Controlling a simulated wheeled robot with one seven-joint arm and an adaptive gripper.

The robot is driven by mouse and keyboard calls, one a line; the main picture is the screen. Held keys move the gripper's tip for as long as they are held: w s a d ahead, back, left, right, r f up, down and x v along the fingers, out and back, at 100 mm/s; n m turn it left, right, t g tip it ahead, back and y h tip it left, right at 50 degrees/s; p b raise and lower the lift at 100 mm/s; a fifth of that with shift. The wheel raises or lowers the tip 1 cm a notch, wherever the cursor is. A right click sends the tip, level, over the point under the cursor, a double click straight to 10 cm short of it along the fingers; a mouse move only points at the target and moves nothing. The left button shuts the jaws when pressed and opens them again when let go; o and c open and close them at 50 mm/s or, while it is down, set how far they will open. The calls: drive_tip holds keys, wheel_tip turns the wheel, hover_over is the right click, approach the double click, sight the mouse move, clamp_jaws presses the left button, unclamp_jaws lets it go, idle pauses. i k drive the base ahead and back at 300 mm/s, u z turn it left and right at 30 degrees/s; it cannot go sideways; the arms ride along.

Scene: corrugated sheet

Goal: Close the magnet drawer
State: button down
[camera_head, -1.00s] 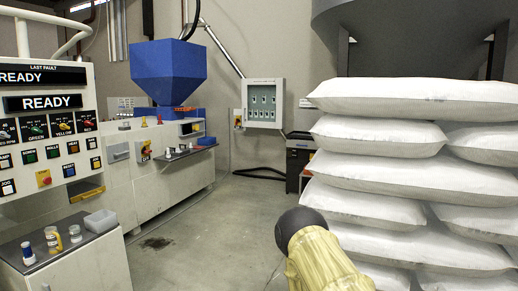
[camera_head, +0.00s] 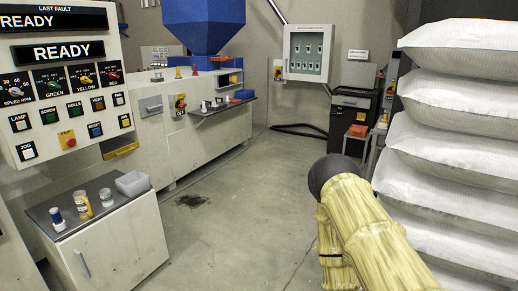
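I cannot make out for certain which part is the magnet drawer. Below the blue hopper (camera_head: 204,24), the long pale machine (camera_head: 180,148) carries a small whitish box-like part (camera_head: 229,79) near the hopper's foot. A grey box-like part with a handle (camera_head: 151,106) sits on the machine's near face. I cannot tell whether either is a drawer, or open. My arm, in a yellowish sleeve with a dark rounded end, shows at lower right. My gripper is not in view.
A control panel (camera_head: 65,60) stands at left above a low cabinet (camera_head: 118,245) with small jars. White sacks (camera_head: 450,145) are stacked at right. A wall key cabinet (camera_head: 308,54) and dark unit (camera_head: 352,112) stand at the back. The middle floor (camera_head: 240,210) is clear.

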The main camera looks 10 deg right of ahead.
sight(352, 100)
drive_tip(key=z, duration=0.2)
drive_tip(key=i, duration=1.9)
drive_tip(key=z, duration=0.45)
drive_tip(key=i, duration=1.75)
drive_tip(key=z, duration=0.2)
drive_tip(key=i, duration=4.1)
